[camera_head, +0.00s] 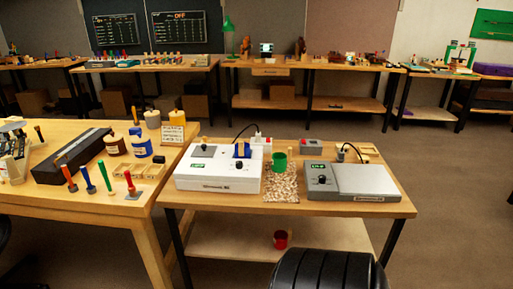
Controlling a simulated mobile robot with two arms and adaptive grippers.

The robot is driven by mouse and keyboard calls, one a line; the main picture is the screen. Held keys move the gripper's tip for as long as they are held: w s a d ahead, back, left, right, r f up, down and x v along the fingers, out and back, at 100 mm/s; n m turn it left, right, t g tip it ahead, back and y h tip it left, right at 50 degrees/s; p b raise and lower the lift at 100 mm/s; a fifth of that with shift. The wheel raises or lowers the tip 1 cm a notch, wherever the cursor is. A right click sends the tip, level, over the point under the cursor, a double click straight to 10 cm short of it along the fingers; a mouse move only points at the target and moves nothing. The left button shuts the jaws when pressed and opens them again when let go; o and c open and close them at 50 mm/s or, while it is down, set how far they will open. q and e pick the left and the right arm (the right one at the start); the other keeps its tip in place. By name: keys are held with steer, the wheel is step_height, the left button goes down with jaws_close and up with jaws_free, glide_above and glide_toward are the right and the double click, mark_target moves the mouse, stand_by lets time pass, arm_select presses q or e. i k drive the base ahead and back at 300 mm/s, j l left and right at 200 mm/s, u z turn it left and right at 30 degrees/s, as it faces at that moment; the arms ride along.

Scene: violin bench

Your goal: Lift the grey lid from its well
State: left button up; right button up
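A white bench instrument (218,178) stands on the left half of the near wooden table. A dark grey square piece (203,150), which looks like the grey lid, lies flat in its top at the back left. Whether a well is under it is hidden. Neither of my grippers shows in the head view.
A grey instrument (352,182) stands on the table's right, with a speckled mat (282,186) and green cup (279,162) between. A red cup (280,239) is on the lower shelf. A tool-laden bench (70,208) adjoins left. A black rounded object (322,270) is at bottom.

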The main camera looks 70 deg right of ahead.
mark_target(203, 150)
steer(key=z, duration=2.05)
